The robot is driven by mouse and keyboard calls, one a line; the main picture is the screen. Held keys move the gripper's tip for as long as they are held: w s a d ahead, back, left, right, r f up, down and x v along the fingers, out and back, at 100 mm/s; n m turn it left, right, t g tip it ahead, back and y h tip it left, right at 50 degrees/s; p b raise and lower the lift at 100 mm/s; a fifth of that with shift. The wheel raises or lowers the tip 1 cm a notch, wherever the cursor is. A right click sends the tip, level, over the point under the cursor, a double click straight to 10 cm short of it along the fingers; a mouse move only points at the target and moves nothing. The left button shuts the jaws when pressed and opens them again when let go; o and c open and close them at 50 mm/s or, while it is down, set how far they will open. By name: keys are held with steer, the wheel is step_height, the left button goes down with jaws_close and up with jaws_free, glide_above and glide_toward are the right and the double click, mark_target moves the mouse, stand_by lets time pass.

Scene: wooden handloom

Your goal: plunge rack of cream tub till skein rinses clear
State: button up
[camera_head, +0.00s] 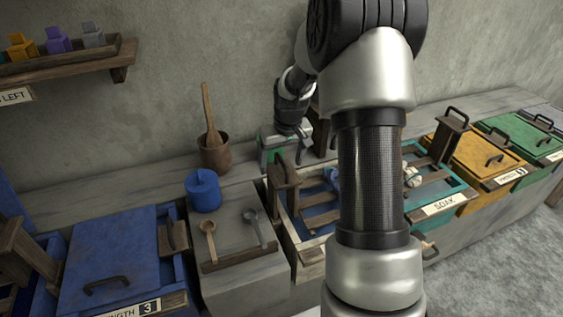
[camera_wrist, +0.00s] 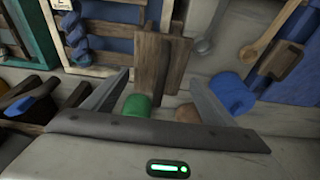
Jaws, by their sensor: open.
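The cream tub (camera_head: 303,262) stands mid-bench, largely hidden behind my arm. Its rack has an upright wooden handle (camera_head: 285,178) at the tub's back left; slats show inside. A blue skein (camera_head: 332,178) is on the rack, partly hidden by my arm. The skein also shows in the wrist view (camera_wrist: 76,38). My gripper (camera_head: 283,156) is open and empty behind the handle. In the wrist view my gripper (camera_wrist: 158,77) has its fingertips to either side of the handle (camera_wrist: 163,64); whether the handle is between them in depth I cannot tell.
A blue canister (camera_head: 204,190) and a brown mortar with pestle (camera_head: 214,150) stand left of the handle. Two ladles (camera_head: 254,228) lie on the bench. The teal SOAK tub (camera_head: 438,207) is to the right. A green cylinder (camera_wrist: 137,107) lies near my left finger.

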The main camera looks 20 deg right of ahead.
steer(key=p+v, duration=0.1)
steer(key=v, duration=0.1)
steer(key=w+p+v, duration=0.1)
steer(key=v, duration=0.1)
steer(key=p+v, duration=0.2)
steer(key=shift+w+r, duration=0.25)
steer(key=shift+r, duration=0.2)
